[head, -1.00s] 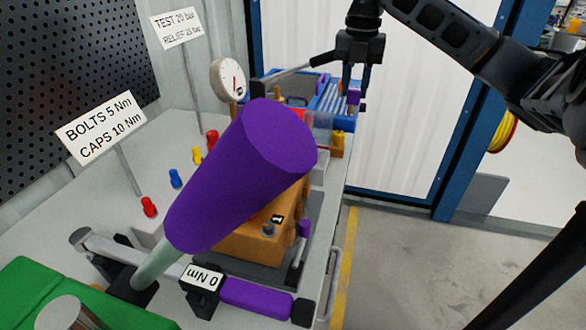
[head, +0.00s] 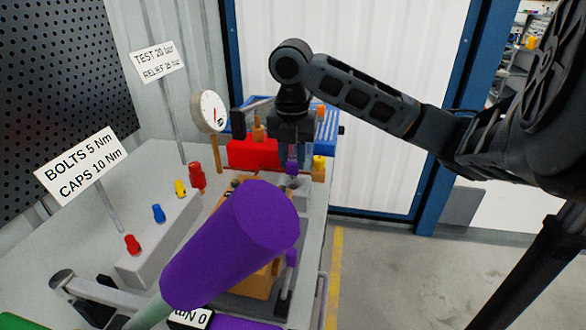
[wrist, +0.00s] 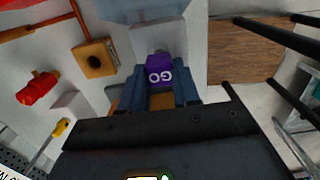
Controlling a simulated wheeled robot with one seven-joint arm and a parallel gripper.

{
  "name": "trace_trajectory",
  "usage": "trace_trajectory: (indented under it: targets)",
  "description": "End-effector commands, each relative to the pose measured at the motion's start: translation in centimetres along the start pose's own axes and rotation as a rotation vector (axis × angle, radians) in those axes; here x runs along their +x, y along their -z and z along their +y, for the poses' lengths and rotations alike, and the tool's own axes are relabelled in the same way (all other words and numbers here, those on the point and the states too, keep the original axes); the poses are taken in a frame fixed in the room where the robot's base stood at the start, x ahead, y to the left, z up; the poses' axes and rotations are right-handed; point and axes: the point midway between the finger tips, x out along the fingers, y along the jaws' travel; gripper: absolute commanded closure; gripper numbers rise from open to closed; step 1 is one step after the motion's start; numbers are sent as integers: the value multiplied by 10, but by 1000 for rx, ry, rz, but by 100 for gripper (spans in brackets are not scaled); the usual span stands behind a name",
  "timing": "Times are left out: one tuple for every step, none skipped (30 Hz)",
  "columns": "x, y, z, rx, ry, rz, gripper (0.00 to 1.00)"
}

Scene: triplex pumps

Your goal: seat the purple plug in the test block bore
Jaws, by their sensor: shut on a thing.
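My gripper (head: 292,158) is shut on the small purple plug (head: 292,166), over the far right part of the bench. In the wrist view the plug (wrist: 159,68), marked "GO", sits between my two blue-grey fingers. A pale grey block (head: 293,187) stands just below the plug in the head view, and I take it to be the test block. A pale block (wrist: 158,38) also shows just beyond the plug in the wrist view. The bore is not clearly visible, and I cannot tell whether the plug touches the block.
A large purple cylinder (head: 230,245) fills the foreground and hides part of the orange pump body (head: 248,190). A gauge (head: 208,111), a red box (head: 252,154) and a yellow fitting (head: 318,167) stand nearby. An orange block with a dark hole (wrist: 95,60) shows in the wrist view.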

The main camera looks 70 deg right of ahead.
Motion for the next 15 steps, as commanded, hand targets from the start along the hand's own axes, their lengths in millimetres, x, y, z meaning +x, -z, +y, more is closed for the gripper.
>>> trace_trajectory:
  targets:
    - [4, 0, -1, 2, 1, 2, 100]
    - [8, 0, -1, 2, 2, 2, 100]
    - [14, 1, -1, 2, 2, 3, 100]
    - [18, 1, -1, 2, 2, 3, 100]
    - [22, 1, -1, 3, 2, 3, 100]
    - [28, 2, -1, 2, 2, 4, 100]
    - [32, 2, -1, 2, 1, 3, 100]
    - [34, 2, -1, 2, 1, 2, 100]
    - [36, 2, -1, 1, 1, 1, 100]
    - [37, 2, -1, 1, 1, 1, 100]
    - [37, 2, -1, 0, 1, 1, 100]
    - [37, 2, -1, 0, 1, 0, 100]
    - [37, 2, -1, 0, 1, 0, 100]
    - [37, 2, -1, 0, 1, 1, 100]
    - [37, 2, -1, 0, 0, 1, 100]
